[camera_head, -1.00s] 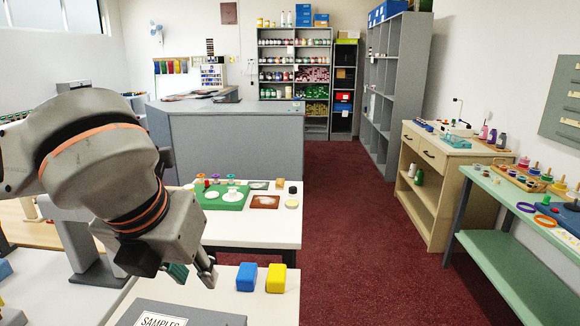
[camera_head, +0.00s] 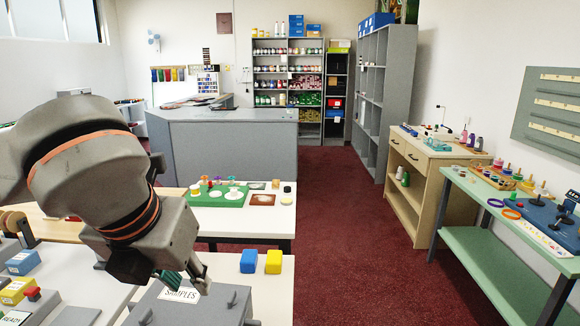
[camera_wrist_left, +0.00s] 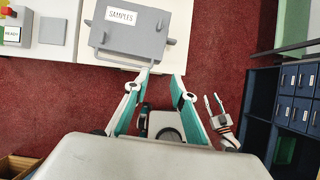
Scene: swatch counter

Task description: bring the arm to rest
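My left arm comes in from the left in the head view. Its gripper (camera_head: 186,284) hangs in front of the grey box labelled SAMPLES (camera_head: 228,300). In the left wrist view this gripper (camera_wrist_left: 163,76) has its two green-lined fingers apart with nothing between them. The fingertips appear near the handle edge of the SAMPLES box (camera_wrist_left: 152,45); I cannot tell the height gap. My right gripper (camera_wrist_left: 212,97) shows small at the right of the wrist view, its fingers apart and empty. It is not in the head view.
A blue block (camera_head: 249,261) and a yellow block (camera_head: 274,261) stand on the white counter. Button boxes (camera_head: 22,262) are at left. A white table (camera_head: 270,222) with a green tray (camera_head: 213,201) is beyond. A green bench (camera_head: 490,200) stands right. Red floor (camera_head: 350,240) between is open.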

